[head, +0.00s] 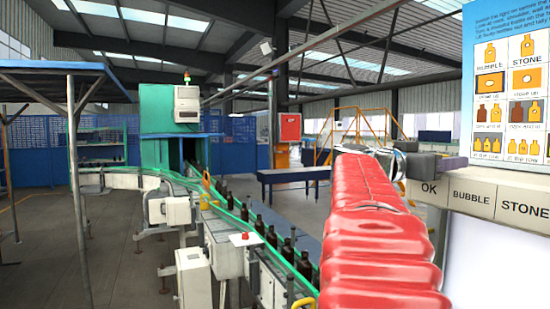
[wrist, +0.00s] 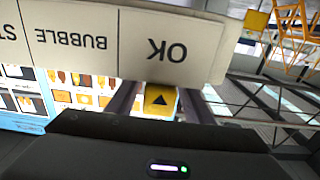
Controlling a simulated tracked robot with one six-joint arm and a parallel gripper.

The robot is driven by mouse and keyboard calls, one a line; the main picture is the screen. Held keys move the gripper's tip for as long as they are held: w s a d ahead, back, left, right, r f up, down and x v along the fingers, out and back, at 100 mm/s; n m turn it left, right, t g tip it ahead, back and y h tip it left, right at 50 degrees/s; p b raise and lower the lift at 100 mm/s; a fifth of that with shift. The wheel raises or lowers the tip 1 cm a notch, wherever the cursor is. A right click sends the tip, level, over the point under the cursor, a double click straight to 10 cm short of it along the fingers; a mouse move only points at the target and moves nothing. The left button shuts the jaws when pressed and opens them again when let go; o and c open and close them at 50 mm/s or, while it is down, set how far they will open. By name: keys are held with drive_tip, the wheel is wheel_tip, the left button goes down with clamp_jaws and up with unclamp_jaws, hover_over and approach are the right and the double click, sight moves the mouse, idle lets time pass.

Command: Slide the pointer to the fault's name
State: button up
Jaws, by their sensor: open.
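A white label strip (head: 472,203) at the right of the head view reads OK, BUBBLE and STONE from left to right. In the wrist view it appears upside down, with the OK label (wrist: 168,48) nearest the middle. The yellow pointer (wrist: 160,103) with a black triangle is at the OK label's edge in the wrist view. My gripper (wrist: 159,90) is open, with one dark finger on each side of the pointer; I cannot tell whether they touch it. In the head view my gripper (head: 425,164) is by the OK end, and the pointer is hidden there.
A fault chart (head: 510,90) with bottle pictures hangs above the strip. Dark bottles (head: 270,235) stand in a row on the green-railed conveyor (head: 228,205) at the left of my red-sleeved arm. A yellow platform frame (head: 362,125) stands behind.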

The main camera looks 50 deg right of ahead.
drive_tip(key=shift+s+d, duration=0.25)
drive_tip(key=shift+d, duration=0.35)
drive_tip(key=shift+c, duration=0.5)
clamp_jaws()
